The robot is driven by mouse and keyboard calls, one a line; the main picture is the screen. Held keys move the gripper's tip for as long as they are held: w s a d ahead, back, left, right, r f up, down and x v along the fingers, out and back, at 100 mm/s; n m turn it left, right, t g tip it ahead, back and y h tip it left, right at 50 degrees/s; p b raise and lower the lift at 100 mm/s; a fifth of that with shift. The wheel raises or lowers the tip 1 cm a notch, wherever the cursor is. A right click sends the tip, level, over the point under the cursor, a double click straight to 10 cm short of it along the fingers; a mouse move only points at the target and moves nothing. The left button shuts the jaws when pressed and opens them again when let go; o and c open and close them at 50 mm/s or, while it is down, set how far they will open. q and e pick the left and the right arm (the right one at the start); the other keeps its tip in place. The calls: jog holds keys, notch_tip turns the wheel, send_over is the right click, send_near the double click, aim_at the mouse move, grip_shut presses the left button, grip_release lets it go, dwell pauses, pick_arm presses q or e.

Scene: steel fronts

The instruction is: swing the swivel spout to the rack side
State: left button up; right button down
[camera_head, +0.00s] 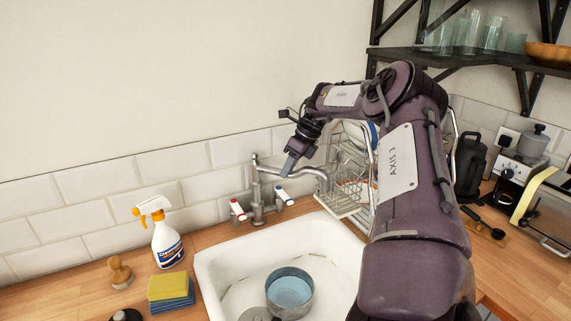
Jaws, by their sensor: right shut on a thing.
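The swivel spout (309,171) is a grey metal tube at the top of the tap column (256,195) behind the sink. It reaches to the right, and its tip lies just in front of the dish rack (344,201). My right gripper (288,170) comes down from above and is shut on the spout, partway along it. The fingers hide a short stretch of the tube. The rack is a wire frame with dishes in it, partly hidden by my right arm. My left gripper is not in view.
The white sink (215,262) holds a pot (290,290). A spray bottle (166,240), sponges (170,291) and a wooden-handled brush (120,271) stand left.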

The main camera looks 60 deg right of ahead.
dwell(0.4)
jog(key=c, duration=1.3)
grip_release()
jog(key=b+v, duration=0.2)
jog(key=v, duration=0.6)
jog(key=shift+d, duration=0.1)
jog(key=shift+f, duration=0.2)
